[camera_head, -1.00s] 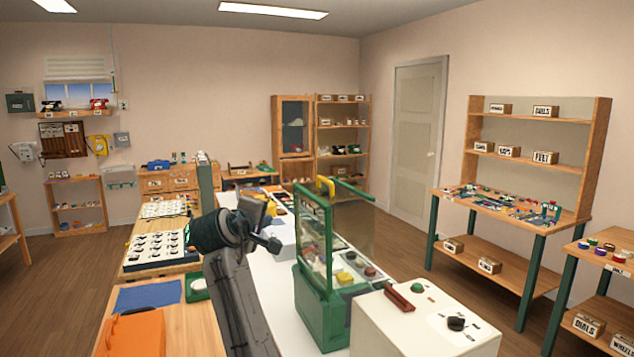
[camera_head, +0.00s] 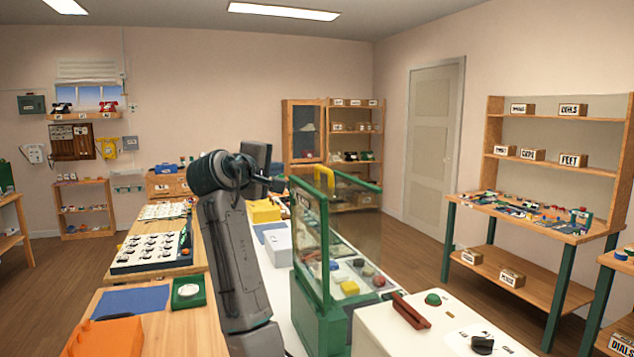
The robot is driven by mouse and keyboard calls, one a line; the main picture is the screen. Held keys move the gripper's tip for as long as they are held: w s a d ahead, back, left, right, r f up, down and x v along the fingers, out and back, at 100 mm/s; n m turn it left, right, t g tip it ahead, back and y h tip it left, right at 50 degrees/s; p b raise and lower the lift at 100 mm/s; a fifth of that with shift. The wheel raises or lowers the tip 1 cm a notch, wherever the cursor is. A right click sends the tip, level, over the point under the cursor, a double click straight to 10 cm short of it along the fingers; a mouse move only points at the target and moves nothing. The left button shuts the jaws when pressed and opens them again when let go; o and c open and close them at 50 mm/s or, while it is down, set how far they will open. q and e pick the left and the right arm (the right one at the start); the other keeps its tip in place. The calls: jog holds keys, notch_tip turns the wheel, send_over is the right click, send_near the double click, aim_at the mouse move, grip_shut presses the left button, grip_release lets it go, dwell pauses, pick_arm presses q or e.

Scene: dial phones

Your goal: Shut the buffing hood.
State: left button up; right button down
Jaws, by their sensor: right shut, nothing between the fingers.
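The buffing hood (camera_head: 326,254) stands on the white bench right of the middle. It has a green frame with clear panels over a green base, with a yellow part (camera_head: 323,180) near its top. The near framed panel stands upright, and green bars reach back to the right from the top. I cannot tell how far the hood is open. My right gripper (camera_head: 276,184) is shut and empty, just left of the hood's top edge and near the panel's upper corner. Whether it touches the frame is unclear. My left gripper is out of view.
A white box (camera_head: 395,328) with a red bar (camera_head: 411,311) and a green button (camera_head: 433,299) stands in front of the hood. Small coloured parts lie behind the clear panel. An orange case (camera_head: 105,338) and a blue mat (camera_head: 130,302) lie on the wooden bench at left.

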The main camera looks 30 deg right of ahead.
jog(key=p+x, duration=0.1)
jog(key=x, duration=0.3)
jog(key=p, duration=0.5)
send_near(320, 169)
jog(key=x, duration=0.3)
jog(key=w+x, duration=0.1)
jog(key=x, duration=0.1)
jog(key=shift+a+r, duration=0.1)
jog(key=shift+r, duration=0.05)
jog(key=shift+s+d, duration=0.2)
jog(key=shift+d, duration=0.2)
jog(key=shift+w, duration=0.1)
jog(key=shift+d, duration=0.1)
